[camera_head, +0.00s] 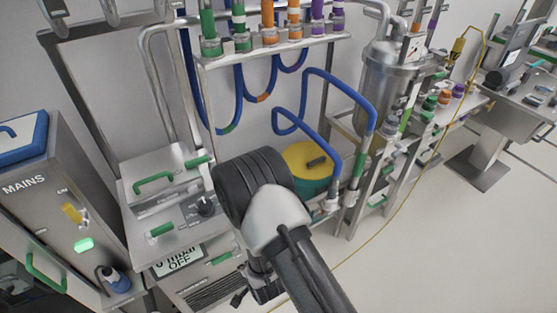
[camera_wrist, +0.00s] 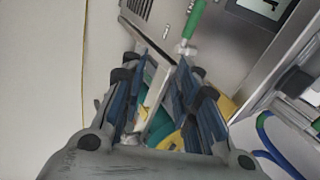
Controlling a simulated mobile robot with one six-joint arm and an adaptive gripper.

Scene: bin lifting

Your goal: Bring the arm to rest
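My arm reaches up from the bottom of the head view and bends in front of the equipment. My gripper (camera_wrist: 161,72) shows in the wrist view with its two blue-padded fingers apart and a gap between them. It looks empty; a metal bar, a teal surface and a yellow edge show behind the gap. In the head view my gripper (camera_head: 262,284) is small and mostly hidden below the arm's wrist. A round green bin with a yellow lid (camera_head: 312,158) stands behind the arm, apart from my gripper and partly covered by the black joint.
A metal rack (camera_head: 268,53) with coloured valves and blue hoses stands behind the arm. A steel vessel (camera_head: 388,82) is to its right. A MAINS cabinet (camera_head: 45,200) and a display unit reading OFF (camera_head: 180,262) are left. A yellow cable (camera_head: 405,200) crosses the open floor at right.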

